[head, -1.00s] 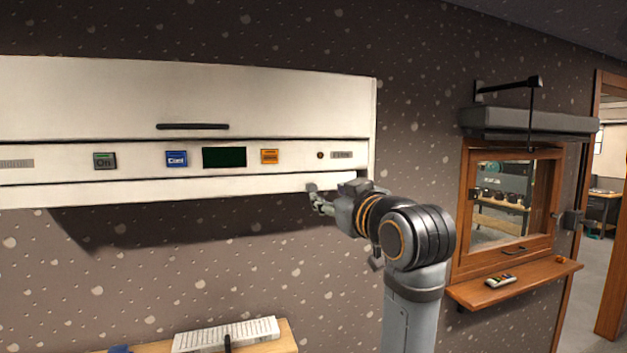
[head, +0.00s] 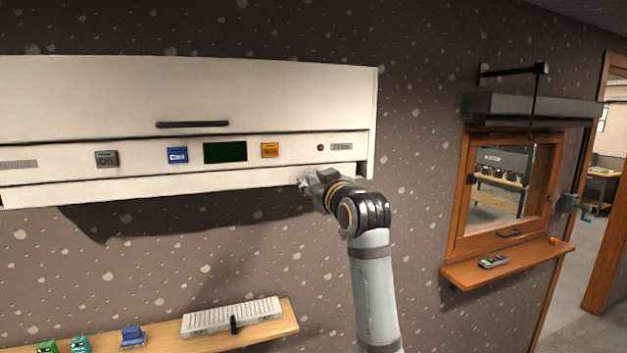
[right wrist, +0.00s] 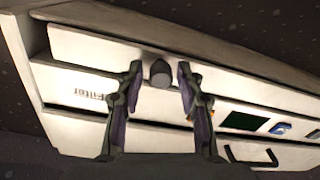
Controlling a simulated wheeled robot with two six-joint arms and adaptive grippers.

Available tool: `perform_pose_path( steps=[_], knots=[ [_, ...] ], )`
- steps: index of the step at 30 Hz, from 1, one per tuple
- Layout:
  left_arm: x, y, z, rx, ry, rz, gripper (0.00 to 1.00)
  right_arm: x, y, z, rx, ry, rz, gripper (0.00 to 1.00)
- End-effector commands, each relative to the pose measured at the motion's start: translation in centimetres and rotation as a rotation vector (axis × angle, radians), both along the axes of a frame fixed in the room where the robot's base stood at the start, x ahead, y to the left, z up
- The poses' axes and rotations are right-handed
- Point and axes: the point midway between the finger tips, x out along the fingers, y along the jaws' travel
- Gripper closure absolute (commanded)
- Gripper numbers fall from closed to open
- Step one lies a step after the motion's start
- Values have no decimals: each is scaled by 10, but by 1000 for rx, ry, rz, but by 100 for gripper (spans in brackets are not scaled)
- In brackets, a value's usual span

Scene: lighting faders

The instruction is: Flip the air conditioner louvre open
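The air conditioner (head: 280,95) is a long white unit on the wall. Its louvre (head: 200,184) is the white strip along the bottom and lies flat and closed. My right gripper (head: 303,184) is in front of the louvre's right part. In the right wrist view the louvre (right wrist: 95,50) runs across the top, with a dark grey knob (right wrist: 160,73) on it. My right gripper (right wrist: 160,72) is open there, its fingers on either side of the knob with gaps showing. Whether a fingertip touches the louvre cannot be told. My left gripper is not in view.
Above the louvre are the On button (head: 106,159), blue button (head: 177,155), display (head: 224,152) and orange button (head: 270,150). A wooden shelf (head: 290,328) with small objects is below. A wooden window (head: 455,200) is at right. The wall below the unit is clear.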

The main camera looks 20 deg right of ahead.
Motion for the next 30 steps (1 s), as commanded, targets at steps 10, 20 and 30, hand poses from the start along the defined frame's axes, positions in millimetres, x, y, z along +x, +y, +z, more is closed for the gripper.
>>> perform_pose_path(
  steps=[10,20,30],
  knots=[
    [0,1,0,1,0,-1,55,0,0,0,0,0,0,100],
    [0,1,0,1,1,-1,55,0,0,1,0,5,0,100],
    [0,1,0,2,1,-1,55,-1,0,1,-1,22,-1,100]
  ],
)
